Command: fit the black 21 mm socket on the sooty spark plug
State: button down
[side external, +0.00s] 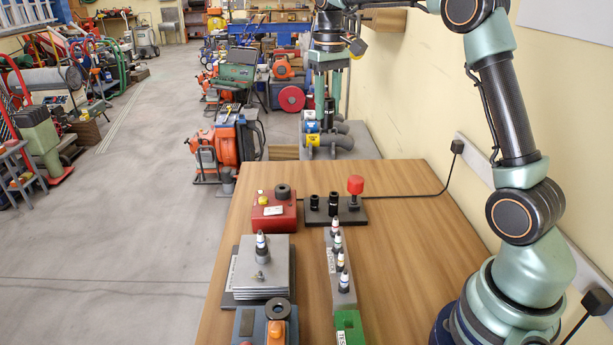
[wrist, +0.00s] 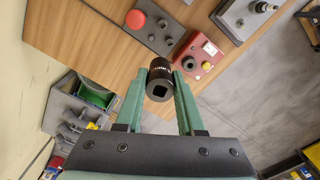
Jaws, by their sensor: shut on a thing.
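My gripper (wrist: 172,88) is shut on a black socket (wrist: 160,82), with one green finger on each side and the socket's square drive hole facing the wrist camera. In the side view my gripper (side external: 328,98) is raised beyond the far end of the table, well away from the plugs. A spark plug (side external: 262,247) stands upright on a grey finned block (side external: 250,282) at the near left. Several more plugs (side external: 337,242) stand in a row on a narrow grey rack (side external: 349,299). Which plug is sooty is too small to tell.
A dark holder (side external: 322,218) carries two black sockets (side external: 334,204) and a red-topped piece (side external: 355,187). Left of it is a red box (side external: 270,216) with a black ring. A blue box (side external: 246,325) and green block (side external: 348,325) stand at the near edge. The table's right side is mostly clear.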

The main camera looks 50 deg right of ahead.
jog(key=a+n, duration=0.2)
jog(key=a, duration=1.2)
send_over(260, 231)
notch_tip(260, 231, down, 4)
jog(key=shift+n, duration=0.4)
jog(key=shift+w+f, duration=0.1)
jog(key=shift+f, duration=3.05)
jog(key=shift+f, duration=1.3)
jog(key=shift+f, duration=0.35)
jog(key=shift+f, duration=0.65)
jog(key=shift+f, duration=0.35)
jog(key=shift+f, duration=0.5)
